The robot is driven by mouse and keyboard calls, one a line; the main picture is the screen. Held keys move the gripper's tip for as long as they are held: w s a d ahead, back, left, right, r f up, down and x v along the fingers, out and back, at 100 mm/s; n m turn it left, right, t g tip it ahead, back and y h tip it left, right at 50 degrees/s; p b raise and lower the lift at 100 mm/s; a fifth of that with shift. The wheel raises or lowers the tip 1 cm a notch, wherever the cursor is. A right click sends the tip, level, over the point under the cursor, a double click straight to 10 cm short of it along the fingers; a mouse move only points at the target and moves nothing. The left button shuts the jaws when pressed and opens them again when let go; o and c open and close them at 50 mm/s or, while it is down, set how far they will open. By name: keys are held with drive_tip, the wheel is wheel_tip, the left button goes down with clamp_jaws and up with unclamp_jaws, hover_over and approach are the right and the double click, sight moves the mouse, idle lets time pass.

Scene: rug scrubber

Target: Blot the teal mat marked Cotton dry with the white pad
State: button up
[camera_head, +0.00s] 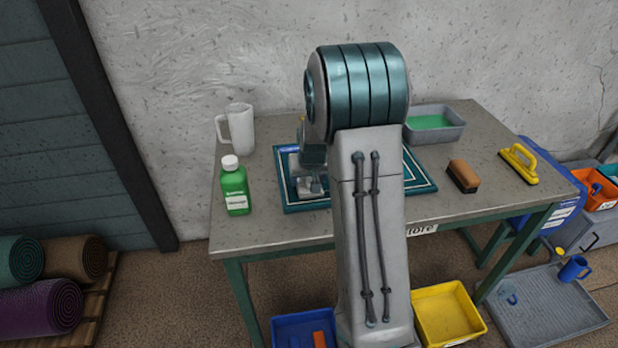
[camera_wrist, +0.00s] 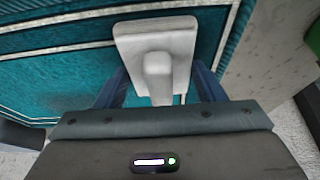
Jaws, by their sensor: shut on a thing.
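The teal mat (camera_head: 423,182) with white border lines lies on the table; my arm hides much of it in the head view. A blue label shows at its far left corner, but I cannot read it. The mat also fills much of the wrist view (camera_wrist: 50,70). My gripper (camera_wrist: 158,92) is shut on the handle of the white pad (camera_wrist: 132,38). The pad is over the mat near its bordered edge; I cannot tell whether it touches. In the head view my gripper (camera_head: 308,188) is over the mat's left part, and the pad is mostly hidden.
On the table (camera_head: 262,226) stand a green bottle (camera_head: 235,188) and a white jug (camera_head: 238,130) at left. A grey tray of green liquid (camera_head: 434,124), a brown brush (camera_head: 463,176) and a yellow-handled tool (camera_head: 519,164) are at right. Bins (camera_head: 447,314) stand below.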

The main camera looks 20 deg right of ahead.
drive_tip(key=shift+s+f, duration=0.1)
drive_tip(key=shift+f, duration=0.05)
drive_tip(key=shift+r+p, duration=1.25)
drive_tip(key=shift+r, duration=1.1)
drive_tip(key=shift+r, duration=0.1)
